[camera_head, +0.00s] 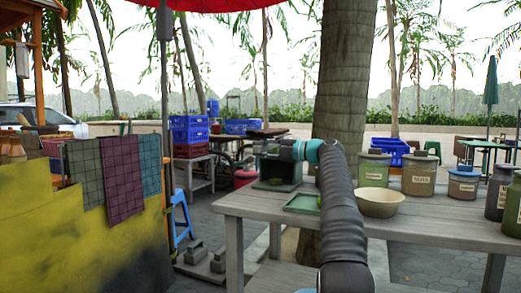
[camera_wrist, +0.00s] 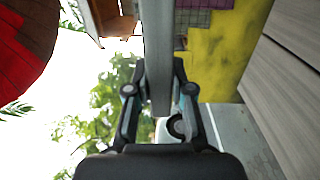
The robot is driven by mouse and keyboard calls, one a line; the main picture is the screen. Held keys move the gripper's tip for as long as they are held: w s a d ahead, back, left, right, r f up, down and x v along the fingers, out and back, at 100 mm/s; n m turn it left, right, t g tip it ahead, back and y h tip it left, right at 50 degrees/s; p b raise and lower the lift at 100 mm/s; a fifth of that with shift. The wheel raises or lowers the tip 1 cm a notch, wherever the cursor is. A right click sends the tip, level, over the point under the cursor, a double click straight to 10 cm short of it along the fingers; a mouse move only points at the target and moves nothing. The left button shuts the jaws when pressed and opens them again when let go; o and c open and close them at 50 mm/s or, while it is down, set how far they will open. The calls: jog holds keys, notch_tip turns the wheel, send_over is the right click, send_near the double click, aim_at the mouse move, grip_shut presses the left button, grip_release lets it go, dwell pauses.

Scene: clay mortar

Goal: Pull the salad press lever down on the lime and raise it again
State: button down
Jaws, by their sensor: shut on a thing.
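In the wrist view my gripper (camera_wrist: 159,82) has its two fingers closed on a long grey bar (camera_wrist: 158,35), which looks like the press lever. The bar runs from between the fingers to the top of the picture. In the head view a dark, box-like thing (camera_head: 272,167), seemingly the press, stands at the left end of the wooden table (camera_head: 240,203), behind my wrist. My arm and wrist hide part of it and the fingers there. I cannot make out the lime.
A green tray (camera_head: 301,203) lies near the table's left end. A cream bowl (camera_head: 380,202) and labelled jars (camera_head: 418,174) stand right of my arm. A blue stool (camera_head: 181,218) and a yellow-painted stall with hanging cloths (camera_head: 121,176) are at the left.

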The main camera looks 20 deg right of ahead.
jog(key=c, duration=1)
grip_release()
jog(key=shift+f, duration=0.35)
jog(key=shift+r, duration=0.1)
jog(key=shift+s+d+r, duration=0.1)
jog(key=shift+d, duration=0.05)
jog(key=shift+s+d, duration=0.15)
jog(key=v, duration=1.1)
jog(key=shift+d, duration=0.1)
